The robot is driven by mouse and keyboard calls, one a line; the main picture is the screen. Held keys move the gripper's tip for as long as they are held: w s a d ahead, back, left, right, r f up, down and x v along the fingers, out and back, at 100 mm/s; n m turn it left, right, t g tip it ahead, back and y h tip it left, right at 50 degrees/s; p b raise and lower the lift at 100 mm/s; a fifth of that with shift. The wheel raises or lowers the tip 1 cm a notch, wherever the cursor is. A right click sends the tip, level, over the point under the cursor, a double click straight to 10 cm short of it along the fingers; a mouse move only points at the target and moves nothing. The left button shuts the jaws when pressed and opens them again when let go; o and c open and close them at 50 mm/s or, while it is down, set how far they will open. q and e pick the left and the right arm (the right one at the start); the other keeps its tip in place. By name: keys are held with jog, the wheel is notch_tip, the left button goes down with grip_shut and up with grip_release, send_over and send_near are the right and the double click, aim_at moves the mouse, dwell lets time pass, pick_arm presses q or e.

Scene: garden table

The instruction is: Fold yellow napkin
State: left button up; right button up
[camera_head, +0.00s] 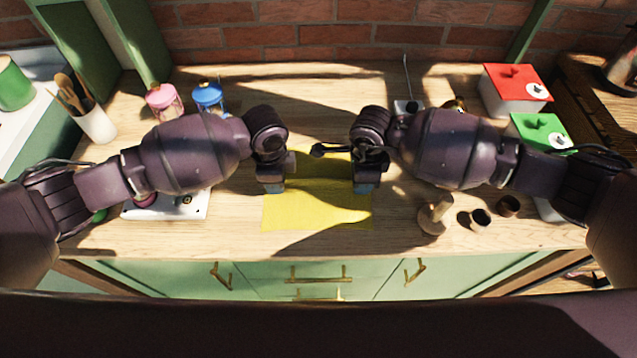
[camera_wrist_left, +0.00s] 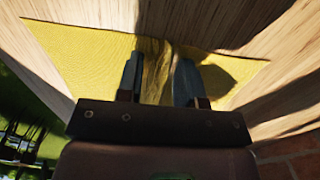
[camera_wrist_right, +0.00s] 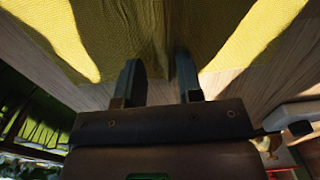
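The yellow napkin (camera_head: 312,208) lies on the wooden tabletop in front of me, partly in shadow. My left gripper (camera_head: 271,184) is at its left edge. In the left wrist view its fingers (camera_wrist_left: 158,80) are apart, with a small raised crease of the napkin (camera_wrist_left: 85,60) running between them. My right gripper (camera_head: 366,184) is at the napkin's right edge. In the right wrist view its fingers (camera_wrist_right: 158,80) are apart, with the edge of the napkin (camera_wrist_right: 130,35) reaching between them. Whether the fingertips touch the cloth is hard to tell.
A wooden bottle-shaped item (camera_head: 435,215) and small dark cups (camera_head: 480,217) stand right of the napkin. A white board (camera_head: 180,207) lies left. Pink (camera_head: 163,102) and blue (camera_head: 208,97) jars, red (camera_head: 515,90) and green (camera_head: 540,132) lidded boxes stand farther back. The table front is clear.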

pick_arm(q)
grip_shut()
pick_arm(e)
grip_shut()
pick_arm(q)
jog(key=shift+r, duration=0.15)
pick_arm(e)
jog(key=shift+r, duration=0.15)
